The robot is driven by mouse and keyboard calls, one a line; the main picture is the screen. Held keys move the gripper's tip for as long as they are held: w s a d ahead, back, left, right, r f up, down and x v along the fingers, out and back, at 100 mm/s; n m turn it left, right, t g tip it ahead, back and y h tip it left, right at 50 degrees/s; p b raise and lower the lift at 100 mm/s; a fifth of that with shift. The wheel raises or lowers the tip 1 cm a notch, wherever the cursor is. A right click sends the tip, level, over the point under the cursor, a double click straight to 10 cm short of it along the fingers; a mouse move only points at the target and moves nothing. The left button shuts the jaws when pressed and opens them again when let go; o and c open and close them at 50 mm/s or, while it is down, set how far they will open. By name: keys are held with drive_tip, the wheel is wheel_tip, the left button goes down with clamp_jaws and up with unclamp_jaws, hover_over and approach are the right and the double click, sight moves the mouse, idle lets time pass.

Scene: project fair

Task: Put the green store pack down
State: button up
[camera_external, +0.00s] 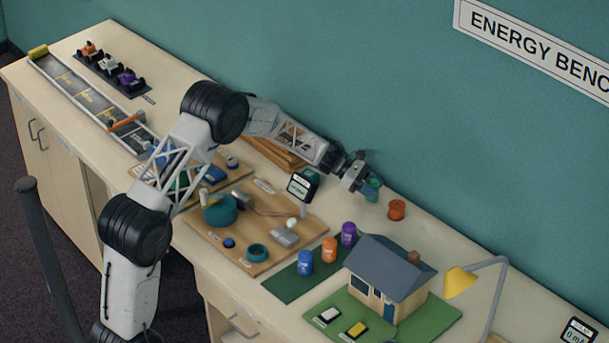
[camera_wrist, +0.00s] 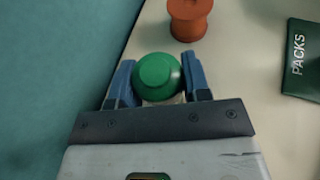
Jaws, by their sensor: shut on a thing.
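The green store pack (camera_wrist: 158,76) is between the two blue fingers of my gripper (camera_wrist: 158,84) in the wrist view, its round green top facing the camera. In the external view, my gripper (camera_external: 369,188) is over the back of the bench near the wall, with part of the green pack (camera_external: 373,195) showing at its fingers. I cannot tell whether the pack's base touches the bench. The dark green mat (camera_external: 285,287) carries a blue, an orange and a purple pack. Its corner, marked PACKS, shows at the right of the wrist view (camera_wrist: 302,75).
An orange-red spool (camera_external: 397,209) stands close beside my gripper. A model house (camera_external: 385,275) and a yellow lamp (camera_external: 461,281) stand right of the mat. A wooden board (camera_external: 200,237) with parts is to the left. Bare bench lies between the spool and mat.

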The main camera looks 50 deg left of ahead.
drive_tip(key=shift+f, duration=0.15)
drive_tip(key=o, duration=0.9)
drive_tip(key=shift+o, duration=0.2)
drive_tip(key=v, duration=1.2)
idle(0.5)
